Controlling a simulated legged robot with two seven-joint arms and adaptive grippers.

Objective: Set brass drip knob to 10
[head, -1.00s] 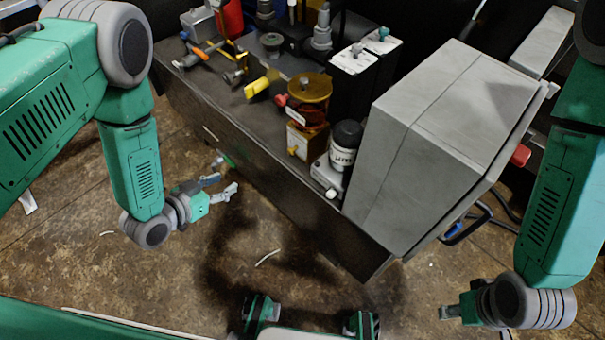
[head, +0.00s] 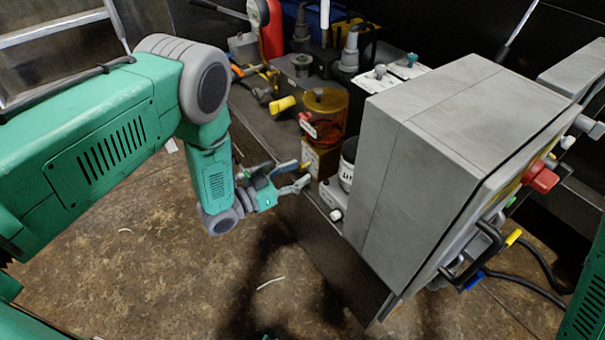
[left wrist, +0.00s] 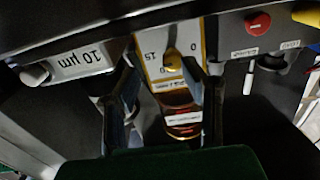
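The brass drip knob (left wrist: 172,63) shows in the left wrist view on a white plate with a yellow border (left wrist: 158,42). The plate is seen upside down, with 0 and 15 readable; I cannot tell the knob's setting. My left gripper (left wrist: 160,85) is open, its two fingers either side of the knob with gaps visible. In the head view the left gripper (head: 298,174) is at the front of the brass block (head: 321,158) under the amber bowl (head: 325,118); the knob there is mostly hidden by the fingers. My right gripper is out of view.
A large grey cabinet (head: 420,140) stands close to the right, with a red button (head: 541,176). A yellow handle (head: 283,104) projects beside the bowl. A unit labelled 10 µm (left wrist: 83,60) is left of the plate. Floor in front is clear.

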